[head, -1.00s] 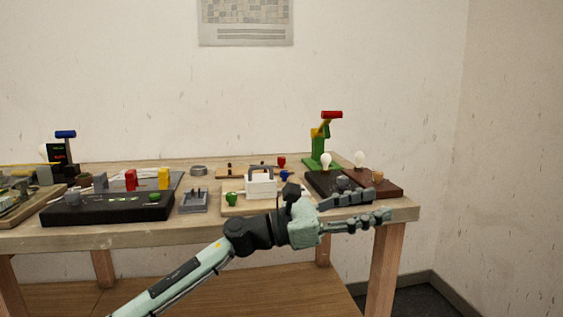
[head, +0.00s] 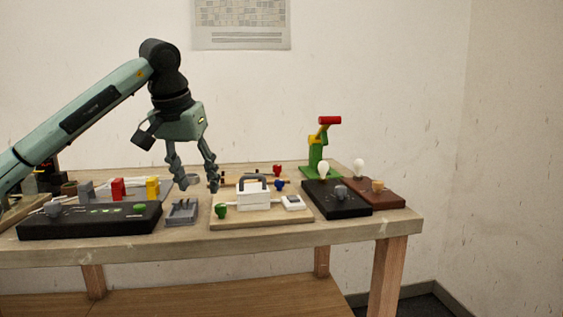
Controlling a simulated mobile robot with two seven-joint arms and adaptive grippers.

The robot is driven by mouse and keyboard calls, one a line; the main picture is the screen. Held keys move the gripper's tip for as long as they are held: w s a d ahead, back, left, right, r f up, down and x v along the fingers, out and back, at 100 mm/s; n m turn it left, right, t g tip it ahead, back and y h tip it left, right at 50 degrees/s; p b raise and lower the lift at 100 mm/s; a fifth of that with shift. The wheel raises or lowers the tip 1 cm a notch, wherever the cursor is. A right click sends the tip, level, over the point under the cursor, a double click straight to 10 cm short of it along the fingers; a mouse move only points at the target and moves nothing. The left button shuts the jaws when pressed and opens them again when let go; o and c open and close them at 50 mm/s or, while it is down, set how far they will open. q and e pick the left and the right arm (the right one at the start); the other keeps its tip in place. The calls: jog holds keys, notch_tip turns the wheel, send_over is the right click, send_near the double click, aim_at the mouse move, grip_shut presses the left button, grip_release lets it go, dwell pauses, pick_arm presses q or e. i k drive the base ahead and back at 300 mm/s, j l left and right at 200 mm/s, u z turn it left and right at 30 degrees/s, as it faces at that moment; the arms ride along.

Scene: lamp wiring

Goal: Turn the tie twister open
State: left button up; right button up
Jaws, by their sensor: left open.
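I cannot tell for sure which thing is the tie twister. A board at the back of the table carries a red knob (head: 277,170) and a blue knob (head: 279,185). A green stand (head: 318,168) with a yellow arm and a red top piece is farther right. My left gripper (head: 199,187) points down with its fingers spread and empty, over the table left of the white box. It partly covers a grey ring (head: 191,180) and the back board's left end. My right gripper is out of view.
A white box with a grey handle (head: 254,197) and a green knob (head: 221,211) are on a wooden board. A black panel (head: 90,222) and a grey holder (head: 181,212) lie left.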

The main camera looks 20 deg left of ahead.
aim_at(277, 168)
jog(key=i, duration=1.35)
